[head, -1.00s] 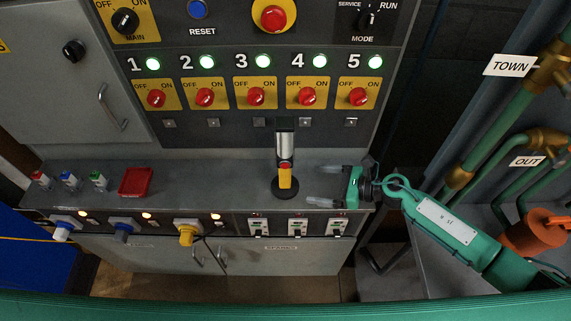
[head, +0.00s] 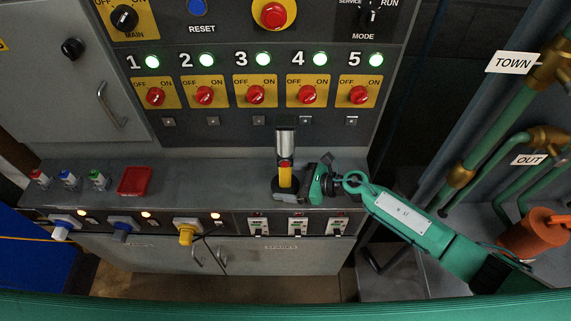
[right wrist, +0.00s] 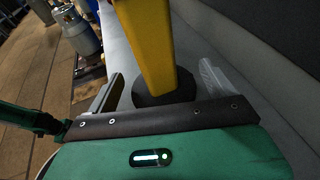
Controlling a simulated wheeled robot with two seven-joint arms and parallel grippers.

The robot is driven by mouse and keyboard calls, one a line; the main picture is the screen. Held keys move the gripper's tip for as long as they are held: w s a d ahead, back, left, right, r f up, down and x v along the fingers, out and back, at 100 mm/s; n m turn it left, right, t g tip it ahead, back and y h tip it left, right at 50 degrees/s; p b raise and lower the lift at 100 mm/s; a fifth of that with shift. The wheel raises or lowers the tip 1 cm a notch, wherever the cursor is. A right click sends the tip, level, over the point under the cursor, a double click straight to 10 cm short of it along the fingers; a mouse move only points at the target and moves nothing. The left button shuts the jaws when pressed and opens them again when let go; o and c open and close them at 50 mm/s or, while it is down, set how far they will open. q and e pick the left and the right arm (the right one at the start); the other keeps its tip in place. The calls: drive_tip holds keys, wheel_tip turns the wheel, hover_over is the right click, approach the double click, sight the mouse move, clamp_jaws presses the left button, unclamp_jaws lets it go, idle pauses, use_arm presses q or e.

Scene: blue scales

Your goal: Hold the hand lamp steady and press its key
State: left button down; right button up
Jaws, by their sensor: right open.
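The hand lamp (head: 285,145) stands upright on the grey ledge in the head view, with a silver head, a yellow handle and a dark round base. Its small red key (head: 285,163) faces me below the head. My right gripper (head: 277,187) comes in from the right at handle height. It is open, with its fingers reaching to both sides of the lower handle. In the right wrist view the yellow handle (right wrist: 148,45) rises between the two spread fingers, with the dark base behind. I cannot tell whether either finger touches it. My left gripper is not in view.
The grey ledge (head: 225,170) is clear left of the lamp up to a red tray (head: 135,181). A panel with red switches (head: 256,95) stands behind. Breakers (head: 297,226) line the ledge's front below the lamp. Green pipes (head: 490,130) stand at the right.

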drive_tip(key=c, duration=1.3)
drive_tip(key=shift+c, duration=0.3)
idle(1.1)
